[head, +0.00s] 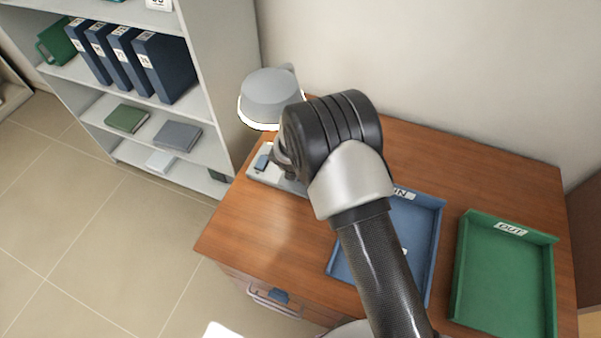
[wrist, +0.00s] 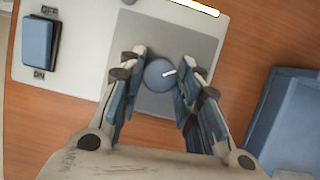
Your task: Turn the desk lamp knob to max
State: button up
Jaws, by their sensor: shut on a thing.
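The desk lamp (head: 270,93) stands at the back left of the wooden desk, with a grey shade and a bright rim. Its pale base shows in the wrist view (wrist: 90,70). In the head view the arm hides the knob and most of the gripper. A blue rocker switch (wrist: 39,42) sits left of the knob, between OFF and ON labels.
A blue IN tray (head: 432,245) lies right of the lamp base, partly behind my arm. A green OUT tray (head: 463,270) is farther right. A shelf (head: 215,80) with binders stands to the left. Bare desk (head: 235,225) lies in front of the lamp.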

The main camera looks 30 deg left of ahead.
jog(key=o, duration=1.1)
jog(key=shift+c, duration=0.2)
jog(key=shift+r, duration=0.1)
jog(key=shift+s+r, duration=0.15)
jog(key=shift+r, duration=0.25)
jog(key=shift+s+v, duration=0.25)
jog(key=shift+v, duration=0.95)
jog(key=s, duration=0.3)
jog(key=s+d, duration=0.1)
jog(key=s, duration=0.3)
jog(key=s+d, duration=0.1)
jog(key=s, duration=0.3)
jog(key=shift+s+f, duration=0.15)
jog(key=shift+f, duration=0.05)
